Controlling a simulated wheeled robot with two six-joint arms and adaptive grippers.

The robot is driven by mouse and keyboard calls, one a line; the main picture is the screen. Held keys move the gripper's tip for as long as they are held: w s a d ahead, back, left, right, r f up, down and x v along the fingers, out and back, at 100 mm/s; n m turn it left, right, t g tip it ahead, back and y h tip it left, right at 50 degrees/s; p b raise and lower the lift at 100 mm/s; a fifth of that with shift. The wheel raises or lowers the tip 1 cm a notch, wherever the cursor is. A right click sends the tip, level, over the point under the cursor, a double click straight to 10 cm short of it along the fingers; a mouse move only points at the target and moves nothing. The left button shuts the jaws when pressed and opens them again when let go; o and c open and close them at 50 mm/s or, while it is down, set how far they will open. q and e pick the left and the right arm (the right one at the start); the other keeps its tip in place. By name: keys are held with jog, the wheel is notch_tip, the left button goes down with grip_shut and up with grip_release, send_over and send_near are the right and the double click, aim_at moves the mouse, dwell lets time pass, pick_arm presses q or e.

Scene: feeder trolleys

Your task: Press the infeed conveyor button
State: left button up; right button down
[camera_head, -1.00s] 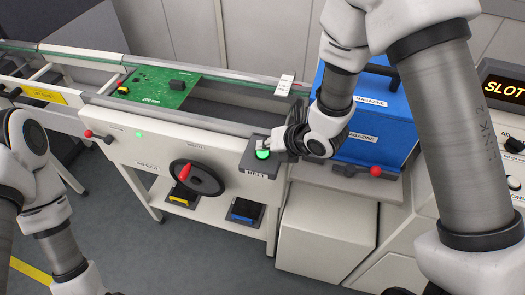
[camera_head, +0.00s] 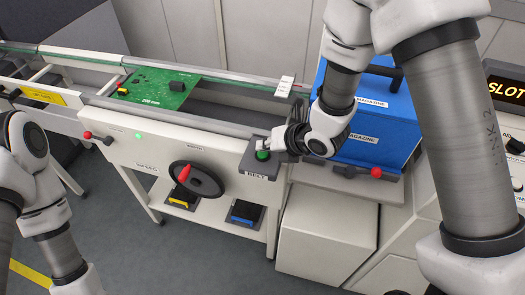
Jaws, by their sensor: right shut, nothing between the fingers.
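The conveyor button is a round green button (camera_head: 262,155) on a dark grey box (camera_head: 256,168) labelled BELT, at the right end of the white conveyor frame. It looks dark green, not lit. My right gripper (camera_head: 266,145) is shut and empty, its fingertips right at the button's far edge; I cannot tell whether they touch it. The conveyor (camera_head: 215,125) carries a green circuit board (camera_head: 155,88) at its left part. Of my left arm only links show at the left edge; its gripper is out of view.
A blue magazine (camera_head: 375,125) stands right of the button, beside my right arm. A black handwheel (camera_head: 205,181) with a red handle sits on the conveyor front. Red-knobbed levers show at the left (camera_head: 88,135) and right (camera_head: 375,172). Grey floor is open in front.

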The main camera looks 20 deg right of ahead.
aim_at(265, 154)
notch_tip(265, 154, up, 6)
jog(key=p, duration=0.3)
jog(key=shift+p, duration=0.35)
jog(key=shift+f, duration=0.1)
